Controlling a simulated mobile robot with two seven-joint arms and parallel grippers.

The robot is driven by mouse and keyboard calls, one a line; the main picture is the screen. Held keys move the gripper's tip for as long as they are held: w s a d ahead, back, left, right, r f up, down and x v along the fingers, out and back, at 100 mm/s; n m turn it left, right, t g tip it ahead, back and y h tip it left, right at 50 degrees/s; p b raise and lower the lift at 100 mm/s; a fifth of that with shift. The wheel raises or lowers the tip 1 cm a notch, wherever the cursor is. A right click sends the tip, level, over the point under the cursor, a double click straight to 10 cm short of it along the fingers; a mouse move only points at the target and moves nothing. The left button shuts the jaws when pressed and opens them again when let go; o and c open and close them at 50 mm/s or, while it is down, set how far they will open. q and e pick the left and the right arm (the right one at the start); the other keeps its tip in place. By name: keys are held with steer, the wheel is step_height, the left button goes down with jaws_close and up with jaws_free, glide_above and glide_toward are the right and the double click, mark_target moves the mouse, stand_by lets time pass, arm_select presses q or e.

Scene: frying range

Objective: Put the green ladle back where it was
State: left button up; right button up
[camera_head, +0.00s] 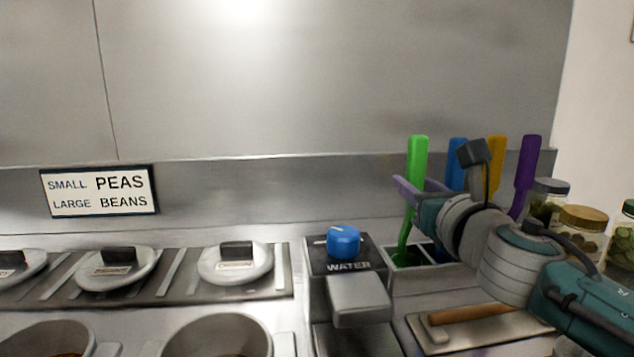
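The green ladle (418,160) stands nearly upright, leaning slightly, with its lower end in the leftmost compartment of the utensil holder (432,281). My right gripper (408,191) reaches in from the right and is at the ladle's handle, with a purplish finger crossing in front of it. The view does not show whether the fingers are closed on the handle or just around it. My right wrist hides part of the holder. My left gripper is not in view.
Blue (457,160), orange (494,160) and purple (526,170) handles stand to the right, partly behind my arm. A water tap with a blue knob (343,241) is left of the holder. Lidded jars (580,226) stand at right. A wooden-handled tool (468,314) lies in front.

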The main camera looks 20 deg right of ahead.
steer(key=o, duration=0.4)
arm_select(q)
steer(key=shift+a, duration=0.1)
arm_select(e)
steer(key=shift+r, duration=0.1)
steer(key=shift+r+p, duration=0.25)
steer(key=shift+p, duration=0.1)
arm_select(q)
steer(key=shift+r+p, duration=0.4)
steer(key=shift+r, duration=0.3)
arm_select(e)
steer(key=shift+v, duration=6)
